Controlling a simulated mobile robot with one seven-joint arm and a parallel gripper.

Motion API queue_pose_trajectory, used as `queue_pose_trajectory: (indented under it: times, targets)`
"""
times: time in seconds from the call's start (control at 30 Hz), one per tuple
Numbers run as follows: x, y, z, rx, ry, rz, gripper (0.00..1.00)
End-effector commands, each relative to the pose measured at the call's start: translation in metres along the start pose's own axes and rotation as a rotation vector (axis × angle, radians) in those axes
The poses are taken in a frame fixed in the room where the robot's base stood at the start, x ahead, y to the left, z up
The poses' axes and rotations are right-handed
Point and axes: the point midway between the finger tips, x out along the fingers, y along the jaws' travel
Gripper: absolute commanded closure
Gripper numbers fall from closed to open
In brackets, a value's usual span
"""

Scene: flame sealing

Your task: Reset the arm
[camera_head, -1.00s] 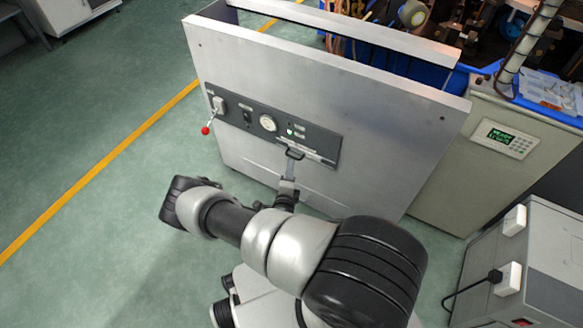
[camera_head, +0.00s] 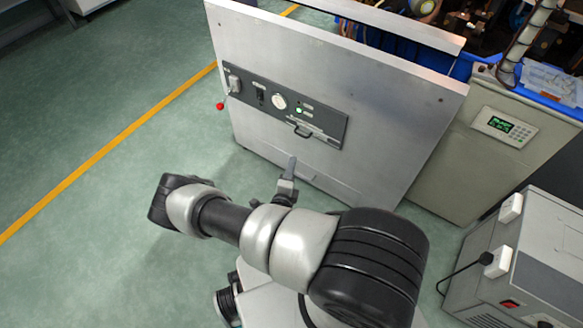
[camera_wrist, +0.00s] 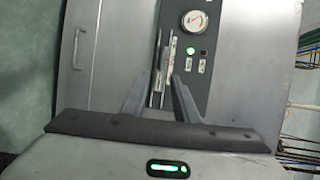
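My gripper (camera_head: 290,162) is in front of the grey metal cabinet (camera_head: 285,55), below and apart from the small handle (camera_head: 302,130) on its dark control panel (camera_head: 325,127). In the wrist view, the two fingers of my gripper (camera_wrist: 160,82) stand apart with nothing between them. The slider with its handle (camera_wrist: 164,75) on the panel shows beyond the gap. The panel also has a round gauge (camera_head: 279,102), a lit green light (camera_head: 299,111) and a red-tipped lever (camera_head: 220,106) at its left end. My arm is bent low over the floor.
A beige cabinet with a green display (camera_head: 502,125) stands to the right. A grey box with a black cable (camera_head: 462,270) is at the lower right. The green floor (camera_head: 90,110) left of the cabinet is clear, crossed by a yellow line (camera_head: 110,150).

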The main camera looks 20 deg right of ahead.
Motion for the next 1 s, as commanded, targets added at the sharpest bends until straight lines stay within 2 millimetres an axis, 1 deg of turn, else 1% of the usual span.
queue_pose_trajectory:
  times: [0.33,0.4,0.47,0.57,0.6,0.67,0.7,0.73,0.8,0.87,0.9,0.97,1.0]
  targets:
    - [0.0,0.0,0.0,0.001,0.0,0.0,0.73]
    - [0.001,-0.005,0.002,0.021,0.01,-0.006,0.73]
    - [0.002,-0.017,0.005,0.069,0.037,-0.021,0.73]
    - [0.004,-0.053,0.012,0.224,0.125,-0.067,0.73]
    - [0.004,-0.072,0.014,0.31,0.173,-0.092,0.73]
    - [0.002,-0.103,0.014,0.455,0.256,-0.134,0.73]
    - [-0.001,-0.124,0.012,0.556,0.315,-0.163,0.73]
    - [-0.003,-0.139,0.011,0.633,0.358,-0.185,0.73]
    - [-0.011,-0.172,0.005,0.806,0.457,-0.236,0.73]
    - [-0.02,-0.199,-0.001,0.954,0.54,-0.279,0.73]
    - [-0.027,-0.215,-0.005,1.053,0.594,-0.307,0.73]
    - [-0.039,-0.238,-0.011,1.199,0.675,-0.35,0.73]
    - [-0.048,-0.253,-0.015,1.296,0.728,-0.379,0.73]
